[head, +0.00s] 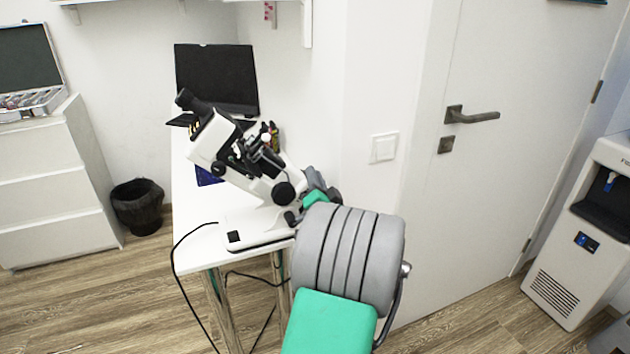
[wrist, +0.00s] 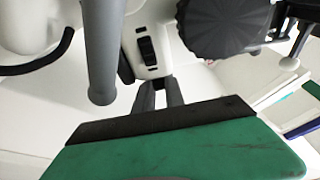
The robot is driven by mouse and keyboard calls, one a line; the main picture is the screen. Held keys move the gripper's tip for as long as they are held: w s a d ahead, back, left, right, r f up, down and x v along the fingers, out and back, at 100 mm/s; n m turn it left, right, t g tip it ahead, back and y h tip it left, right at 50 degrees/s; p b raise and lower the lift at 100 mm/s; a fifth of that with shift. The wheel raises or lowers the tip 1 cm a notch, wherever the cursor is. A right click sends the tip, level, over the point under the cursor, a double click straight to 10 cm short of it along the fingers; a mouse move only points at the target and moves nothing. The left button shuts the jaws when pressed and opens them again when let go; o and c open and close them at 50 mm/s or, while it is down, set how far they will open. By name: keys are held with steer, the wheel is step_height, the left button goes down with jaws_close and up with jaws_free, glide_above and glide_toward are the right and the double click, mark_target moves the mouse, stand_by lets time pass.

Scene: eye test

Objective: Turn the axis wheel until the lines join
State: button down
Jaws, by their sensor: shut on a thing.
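The white lens meter (head: 240,160) stands on a small white table, with its black eyepiece tilted up to the left. A round black knob (head: 284,193) is on its side, and a large ribbed black knob (wrist: 225,25) shows at the top of the wrist view. I cannot tell for sure which one is the axis wheel. My gripper (head: 313,181) is at the right side of the meter. In the wrist view its dark fingers (wrist: 159,90) are close together at a white part with a black slot. The exact part between them is hidden. The joining lines are not in view.
A dark laptop (head: 217,80) stands behind the meter on the table (head: 195,245). A black cable hangs off the table's left edge. A bin (head: 138,205) and drawers (head: 55,190) are to the left. A door (head: 480,180) and water dispenser (head: 590,235) are to the right.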

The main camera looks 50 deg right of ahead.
steer(key=c, duration=1.4)
jaws_free()
steer(key=b+v, duration=0.1)
steer(key=v, duration=0.6)
steer(key=shift+s+a+b, duration=0.25)
steer(key=shift+a+b, duration=0.05)
steer(key=shift+b, duration=0.05)
